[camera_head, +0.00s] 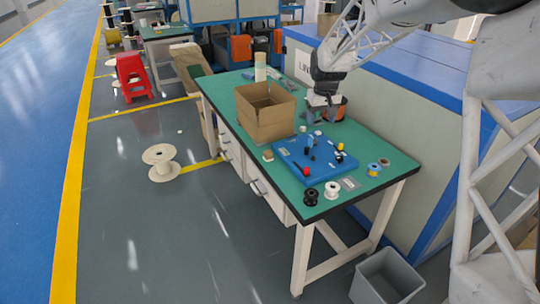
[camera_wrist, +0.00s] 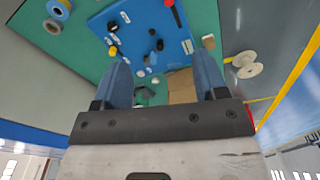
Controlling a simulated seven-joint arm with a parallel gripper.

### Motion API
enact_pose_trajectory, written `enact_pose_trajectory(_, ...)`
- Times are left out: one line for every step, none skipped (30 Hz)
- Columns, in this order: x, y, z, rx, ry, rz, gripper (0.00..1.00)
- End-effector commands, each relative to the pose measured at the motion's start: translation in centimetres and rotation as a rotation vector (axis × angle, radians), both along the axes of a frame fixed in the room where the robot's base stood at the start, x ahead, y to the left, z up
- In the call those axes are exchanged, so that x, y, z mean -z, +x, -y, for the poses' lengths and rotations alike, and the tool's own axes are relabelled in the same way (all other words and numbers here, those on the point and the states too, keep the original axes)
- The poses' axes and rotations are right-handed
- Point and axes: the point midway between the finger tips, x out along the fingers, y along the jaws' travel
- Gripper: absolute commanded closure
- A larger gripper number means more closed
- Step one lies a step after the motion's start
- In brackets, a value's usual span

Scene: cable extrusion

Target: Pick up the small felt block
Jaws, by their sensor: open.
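A small beige block (camera_head: 268,155), which looks like the felt block, sits on the green table top, just left of the blue board (camera_head: 315,157) and in front of the cardboard box. In the wrist view the block (camera_wrist: 208,41) shows just beyond the tip of the right-hand finger, beside the board's edge. My gripper (camera_head: 323,100) hangs over the back part of the table, behind the board and right of the box. In the wrist view my gripper (camera_wrist: 165,66) has its two fingers wide apart with nothing held between them. The block is apart from the fingers.
An open cardboard box (camera_head: 265,125) stands left of my gripper. The blue board carries several small pegs and parts. A black spool (camera_head: 310,197), a white spool (camera_head: 332,190) and a blue spool (camera_head: 374,169) stand near the table's front and right edges. A grey bin (camera_head: 387,278) is on the floor.

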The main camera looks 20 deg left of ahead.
Motion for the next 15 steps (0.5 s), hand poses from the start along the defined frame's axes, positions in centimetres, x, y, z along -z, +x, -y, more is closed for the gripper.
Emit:
enact_pose_trajectory(1.0, 0.9, -1.1, -0.014, -0.002, -0.006, 0.34)
enact_pose_trajectory(1.4, 1.4, -1.7, -0.022, -0.003, -0.008, 0.34)
enact_pose_trajectory(2.1, 2.0, -2.6, -0.032, -0.004, -0.011, 0.34)
enact_pose_trajectory(2.6, 2.4, -3.2, -0.039, -0.004, -0.012, 0.34)
enact_pose_trajectory(3.1, 2.9, -3.7, -0.046, -0.007, -0.014, 0.34)
enact_pose_trajectory(3.8, 3.5, -4.5, -0.055, -0.007, -0.016, 0.34)
enact_pose_trajectory(4.3, 3.9, -5.1, -0.062, -0.008, -0.019, 0.34)
enact_pose_trajectory(4.9, 4.3, -5.8, -0.07, -0.009, -0.021, 0.34)
enact_pose_trajectory(5.5, 4.9, -6.6, -0.08, -0.009, -0.023, 0.34)
enact_pose_trajectory(6.1, 5.3, -7.2, -0.088, -0.011, -0.026, 0.34)
enact_pose_trajectory(6.6, 5.6, -7.8, -0.095, -0.011, -0.028, 0.34)
enact_pose_trajectory(7.4, 6.2, -8.6, -0.105, -0.012, -0.03, 0.34)
enact_pose_trajectory(8.0, 6.5, -9.3, -0.112, -0.014, -0.032, 0.34)
enact_pose_trajectory(8.5, 6.9, -9.9, -0.12, -0.014, -0.033, 0.34)
enact_pose_trajectory(9.3, 7.3, -10.8, -0.13, -0.016, -0.036, 0.34)
